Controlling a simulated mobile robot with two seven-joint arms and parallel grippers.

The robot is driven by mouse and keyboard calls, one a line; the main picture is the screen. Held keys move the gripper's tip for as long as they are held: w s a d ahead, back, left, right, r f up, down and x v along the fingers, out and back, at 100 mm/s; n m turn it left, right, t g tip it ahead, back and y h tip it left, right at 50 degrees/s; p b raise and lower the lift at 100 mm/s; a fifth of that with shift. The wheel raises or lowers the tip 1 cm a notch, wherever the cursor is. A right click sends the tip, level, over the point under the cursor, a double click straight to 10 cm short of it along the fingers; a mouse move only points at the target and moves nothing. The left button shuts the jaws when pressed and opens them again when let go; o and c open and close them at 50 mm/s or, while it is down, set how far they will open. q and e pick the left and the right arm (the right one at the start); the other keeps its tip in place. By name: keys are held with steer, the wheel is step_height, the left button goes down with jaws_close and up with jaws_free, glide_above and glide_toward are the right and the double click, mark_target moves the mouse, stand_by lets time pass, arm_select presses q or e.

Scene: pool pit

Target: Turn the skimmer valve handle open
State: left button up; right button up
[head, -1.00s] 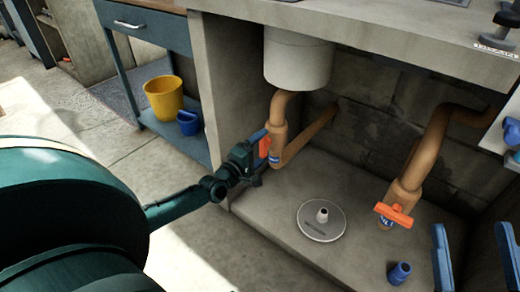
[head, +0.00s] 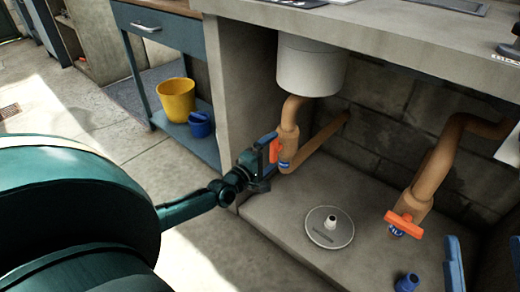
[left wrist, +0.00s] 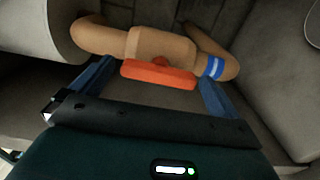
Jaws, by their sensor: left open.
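An orange valve handle (head: 276,151) sits on the left tan pipe (head: 289,128) under the white basin. My left gripper (head: 270,148) is open at this handle. Its two blue fingers (left wrist: 152,86) stand apart, one towards each end of the handle; contact is not clear. A second orange handle (head: 404,224) sits on the right pipe (head: 432,172). The labels are too small to read. My right gripper (head: 483,242) shows as two separated blue fingers at the lower right.
A white basin (head: 309,68) hangs above the left pipe. A round pale lid (head: 330,228) and a blue fitting (head: 407,283) are on the concrete pit floor. A concrete wall (head: 228,95) flanks the left pipe. A yellow bucket (head: 177,100) stands on the shelf outside.

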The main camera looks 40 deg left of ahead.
arm_select(q)
steer(key=s+a+p, duration=0.1)
steer(key=s+p, duration=0.3)
steer(key=s, duration=0.8)
steer(key=shift+s, duration=0.4)
arm_select(e)
steer(key=shift+s+f+m+g+h, duration=0.3)
steer(key=shift+f+m+g+h, duration=0.15)
steer(key=shift+f+h, duration=0.3)
steer(key=shift+s+f+m+g+h, duration=0.25)
steer(key=shift+f+m+g+h, duration=0.25)
steer(key=shift+f, duration=0.4)
